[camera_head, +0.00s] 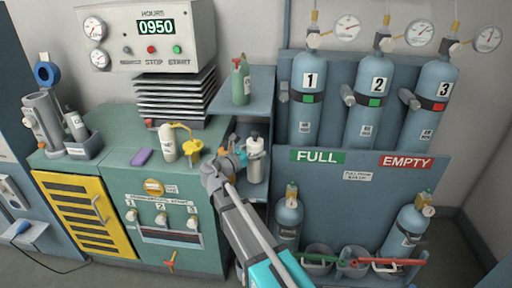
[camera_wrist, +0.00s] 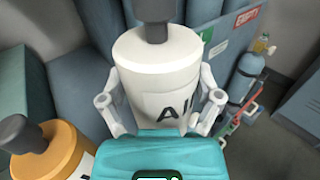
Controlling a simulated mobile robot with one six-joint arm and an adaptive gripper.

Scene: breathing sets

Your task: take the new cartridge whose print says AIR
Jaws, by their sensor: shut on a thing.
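The white cartridge (camera_head: 256,166) with a dark grey top is in the lower bay of the blue-grey shelf. In the wrist view the white cartridge (camera_wrist: 158,65) shows the black letters "AI"; the rest of the print is turned out of sight. My gripper (camera_wrist: 160,108) is shut on it, one finger on each side; my gripper (camera_head: 240,160) also shows in the head view. An orange cartridge (camera_wrist: 52,152) with a dark top stands to its left, partly hidden; in the head view my gripper hides most of it. I cannot tell whether the white cartridge touches the shelf.
The shelf top (camera_head: 262,80) above holds a green bottle (camera_head: 241,82). The green bench (camera_head: 120,135) on the left carries a purple block (camera_head: 142,156), a pale bottle (camera_head: 167,143) and a yellow funnel (camera_head: 192,147). Numbered cylinders (camera_head: 308,95) stand on the right.

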